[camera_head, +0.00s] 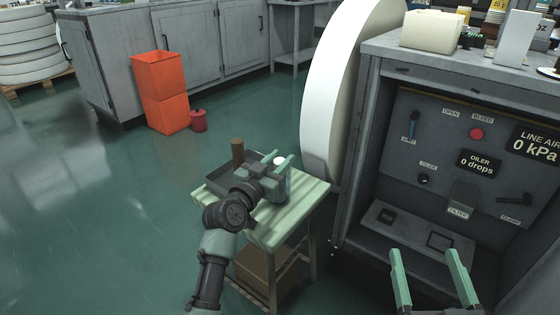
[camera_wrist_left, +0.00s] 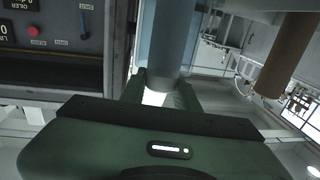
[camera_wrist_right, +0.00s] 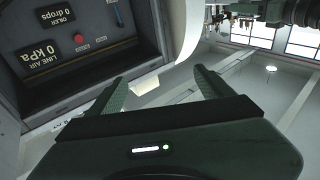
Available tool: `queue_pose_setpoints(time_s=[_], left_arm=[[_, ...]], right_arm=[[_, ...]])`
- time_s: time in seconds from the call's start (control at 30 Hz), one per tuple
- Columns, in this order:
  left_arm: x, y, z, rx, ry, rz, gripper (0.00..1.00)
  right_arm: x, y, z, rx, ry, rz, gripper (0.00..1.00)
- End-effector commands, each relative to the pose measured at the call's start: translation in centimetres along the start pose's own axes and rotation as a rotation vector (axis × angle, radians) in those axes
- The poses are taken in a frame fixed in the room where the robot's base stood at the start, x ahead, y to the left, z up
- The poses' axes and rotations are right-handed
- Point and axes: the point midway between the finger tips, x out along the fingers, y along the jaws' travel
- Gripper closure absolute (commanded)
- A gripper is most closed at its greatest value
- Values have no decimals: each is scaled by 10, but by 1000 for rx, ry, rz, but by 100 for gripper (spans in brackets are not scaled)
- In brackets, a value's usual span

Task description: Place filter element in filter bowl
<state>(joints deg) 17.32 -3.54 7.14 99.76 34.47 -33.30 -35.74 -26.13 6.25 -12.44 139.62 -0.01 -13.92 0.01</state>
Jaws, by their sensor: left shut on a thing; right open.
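My left gripper (camera_head: 281,160) is over the small table, with its green fingers around a small white piece (camera_head: 279,160) that looks like the filter element. In the left wrist view the white piece (camera_wrist_left: 153,97) shows between the fingers at the end of a blue-grey cylinder (camera_wrist_left: 174,40), which may be the filter bowl. I cannot tell how far one sits inside the other. A brown cylinder (camera_head: 238,152) stands upright in the tray, apart from the gripper; it also shows in the left wrist view (camera_wrist_left: 285,55). My right gripper (camera_head: 432,272) is open and empty before the cabinet.
A dark tray (camera_head: 213,182) lies on the pale striped table (camera_head: 312,190). The grey cabinet (camera_head: 345,215) at right has a control panel and a slot labelled filter. A large white disc (camera_head: 335,80) stands behind the table.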

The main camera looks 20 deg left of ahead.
Motion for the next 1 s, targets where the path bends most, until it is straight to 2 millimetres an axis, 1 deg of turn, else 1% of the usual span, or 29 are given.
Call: queue_pose_setpoints(time_s=[0.13, 0.17, 0.2, 0.23, 0.63, 0.77, 1.0], left_arm=[[0, 0, 2, 0, 0, 0, 100], [0, 0, 2, 0, 0, 0, 66], [0, 0, 2, 0, 0, 0, 55], [0, 0, 2, 0, 0, 0, 47], [0, 0, -2, 0, 1, 0, 47], [-19, 0, -1, 3, -1, -1, 47], [-72, 0, -1, 4, -4, 1, 47]], right_arm=[[0, 0, -3, 0, 17, -1, 19], [0, 0, -4, 1, 21, -1, 19], [0, 0, -4, 0, 21, -1, 19], [0, 0, -4, 1, 20, -1, 19], [0, 0, -3, 1, 8, 0, 19], [-2, 2, 17, -2, -98, 5, 19], [-18, 9, 61, -6, -342, 20, 19]])
